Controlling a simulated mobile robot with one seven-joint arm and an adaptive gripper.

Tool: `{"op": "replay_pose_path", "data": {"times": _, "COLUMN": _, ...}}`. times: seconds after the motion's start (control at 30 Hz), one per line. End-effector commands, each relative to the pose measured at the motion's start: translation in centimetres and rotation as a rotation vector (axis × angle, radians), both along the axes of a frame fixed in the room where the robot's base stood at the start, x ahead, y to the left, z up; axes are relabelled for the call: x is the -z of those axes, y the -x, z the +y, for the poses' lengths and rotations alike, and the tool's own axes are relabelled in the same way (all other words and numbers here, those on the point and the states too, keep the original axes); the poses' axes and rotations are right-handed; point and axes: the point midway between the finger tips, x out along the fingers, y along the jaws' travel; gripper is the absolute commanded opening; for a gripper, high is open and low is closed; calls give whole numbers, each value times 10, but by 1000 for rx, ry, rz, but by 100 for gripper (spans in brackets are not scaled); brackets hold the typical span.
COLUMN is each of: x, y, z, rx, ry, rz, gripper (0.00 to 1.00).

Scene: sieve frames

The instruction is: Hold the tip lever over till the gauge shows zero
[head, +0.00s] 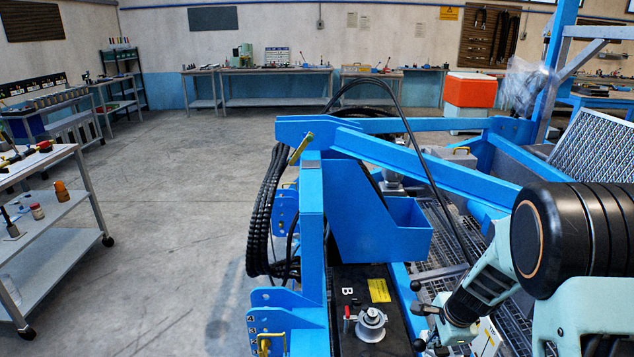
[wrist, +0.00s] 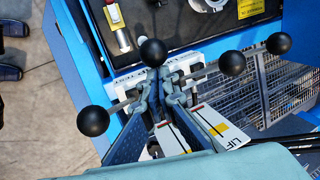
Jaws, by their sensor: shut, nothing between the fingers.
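Several levers with black ball knobs show in the wrist view: one at left (wrist: 93,121), one at top middle (wrist: 153,52) and two at right (wrist: 231,63) (wrist: 278,43). One white label plate (wrist: 222,128) reads LIFT. Another plate (wrist: 171,139) beside it is partly hidden, so I cannot tell which lever is the tip lever. My gripper (wrist: 160,96) is shut and empty, its tips among the lever rods. Whether it touches a rod is unclear. In the head view my arm hides much of the levers. No gauge face can be read.
A blue frame (head: 312,230) with black hoses (head: 263,210) surrounds the work area. Mesh flooring lies to the right. Open floor (head: 180,220) and a grey trolley (head: 55,250) are at left.

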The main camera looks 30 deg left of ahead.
Motion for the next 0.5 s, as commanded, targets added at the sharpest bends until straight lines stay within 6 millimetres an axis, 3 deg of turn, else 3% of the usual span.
{"op": "replay_pose_path", "data": {"times": 0.27, "x": 1, "y": 0, "z": 0, "rx": -2, "ry": -2, "rz": 3, "gripper": 0}}
{"op": "replay_pose_path", "data": {"times": 0.5, "x": 2, "y": -16, "z": -24, "rx": 1, "ry": -2, "rz": 1, "gripper": 0}}
